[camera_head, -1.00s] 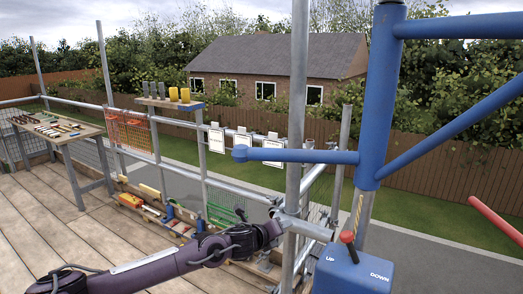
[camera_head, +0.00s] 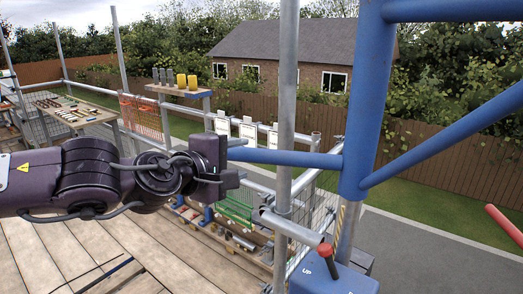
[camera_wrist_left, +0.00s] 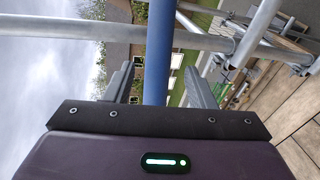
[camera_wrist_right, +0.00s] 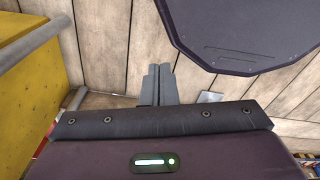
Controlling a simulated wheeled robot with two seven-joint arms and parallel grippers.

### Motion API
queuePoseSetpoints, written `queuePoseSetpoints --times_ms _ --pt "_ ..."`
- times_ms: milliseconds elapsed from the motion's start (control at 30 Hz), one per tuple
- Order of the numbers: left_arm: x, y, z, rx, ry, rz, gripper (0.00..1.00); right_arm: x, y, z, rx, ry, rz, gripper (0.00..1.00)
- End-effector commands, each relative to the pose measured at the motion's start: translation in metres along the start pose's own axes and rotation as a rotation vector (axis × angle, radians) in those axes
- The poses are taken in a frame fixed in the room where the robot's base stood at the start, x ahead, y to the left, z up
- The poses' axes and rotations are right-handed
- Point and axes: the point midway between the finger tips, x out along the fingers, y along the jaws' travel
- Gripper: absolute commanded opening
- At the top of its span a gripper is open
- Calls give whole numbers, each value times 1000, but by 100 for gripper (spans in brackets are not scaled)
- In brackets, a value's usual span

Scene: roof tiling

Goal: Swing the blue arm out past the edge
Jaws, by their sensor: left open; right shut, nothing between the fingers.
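The blue arm is a hoist post (camera_head: 361,110) with an upper beam (camera_head: 455,9) and a slanting brace (camera_head: 440,139) running off to the right. A blue bar (camera_head: 290,158) sticks out to the left from the same post. My left gripper (camera_head: 232,160) is at the bar's left end and hides its tip. In the left wrist view the bar (camera_wrist_left: 160,55) runs between the two open fingers (camera_wrist_left: 160,88), with a gap on each side. My right gripper (camera_wrist_right: 157,82) is shut and empty over the planks, outside the head view.
A blue control box (camera_head: 335,280) with a red-topped lever (camera_head: 325,252) is below. A yellow object (camera_wrist_right: 35,85) stands left of my right gripper.

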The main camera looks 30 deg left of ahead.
Motion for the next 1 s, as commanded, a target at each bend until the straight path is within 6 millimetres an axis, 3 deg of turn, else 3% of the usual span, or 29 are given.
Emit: queuePoseSetpoints --times_ms 167,400,700,1000 --pt "9 2 0 9 -1 -3 50 -7 -2 2 1 -3 -3 0" --pt "38 3 0 4 -2 -5 50 -23 -1 15 -1 -23 -1 0" --pt "66 2 0 6 -2 -3 50 -35 3 3 -2 -8 3 0" --pt "76 1 -1 6 2 1 50 -39 5 2 -3 -8 6 0"
